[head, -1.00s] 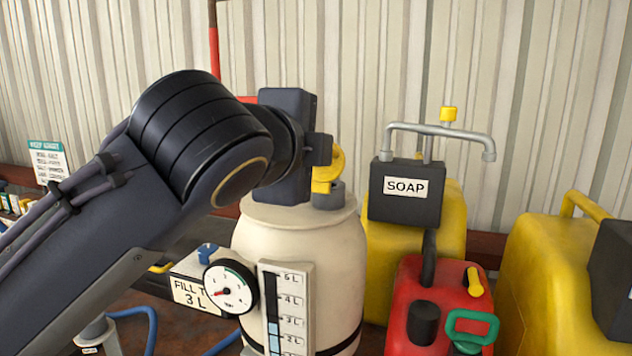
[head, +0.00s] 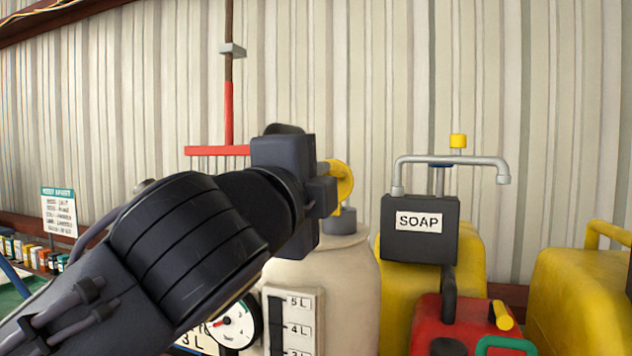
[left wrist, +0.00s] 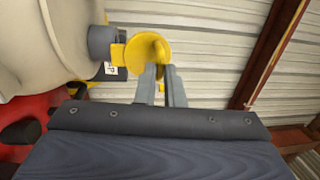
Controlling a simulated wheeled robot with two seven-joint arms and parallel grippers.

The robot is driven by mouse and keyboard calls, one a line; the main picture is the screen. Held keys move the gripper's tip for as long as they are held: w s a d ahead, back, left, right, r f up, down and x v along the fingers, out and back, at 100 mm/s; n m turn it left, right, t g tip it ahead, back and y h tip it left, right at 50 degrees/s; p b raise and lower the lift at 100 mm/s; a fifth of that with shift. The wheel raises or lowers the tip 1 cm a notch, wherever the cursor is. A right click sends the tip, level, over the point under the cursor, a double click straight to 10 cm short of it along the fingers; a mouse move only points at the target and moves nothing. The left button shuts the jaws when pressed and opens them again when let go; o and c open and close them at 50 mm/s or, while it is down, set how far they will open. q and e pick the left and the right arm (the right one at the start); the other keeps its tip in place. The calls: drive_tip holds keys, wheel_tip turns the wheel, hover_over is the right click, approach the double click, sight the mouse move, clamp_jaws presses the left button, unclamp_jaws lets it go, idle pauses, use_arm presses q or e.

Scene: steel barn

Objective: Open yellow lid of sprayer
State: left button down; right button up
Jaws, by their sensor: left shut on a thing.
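The sprayer is a cream tank (head: 345,290) in the head view, with a short grey neck (head: 342,221) on top. The round yellow lid (head: 344,178) stands tilted up on edge above the neck. In the left wrist view the lid (left wrist: 143,50) sits off the neck's end (left wrist: 101,42), with a yellow tab between them. My left gripper (left wrist: 160,78) is shut on the lid's edge. In the head view my left gripper (head: 325,196) comes in from the left and hides part of the lid and tank. My right gripper is not in view.
A black box marked SOAP (head: 420,240) and a yellow container (head: 465,275) stand close right of the tank. A red can (head: 470,325) is in front of them. A pressure gauge (head: 237,325) sits at the tank's front left. A corrugated wall (head: 560,120) is behind.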

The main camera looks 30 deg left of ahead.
use_arm(q)
drive_tip(key=c, duration=1.5)
unclamp_jaws()
drive_tip(key=v, duration=0.7)
drive_tip(key=shift+s+f, duration=0.1)
drive_tip(key=shift+s, duration=0.25)
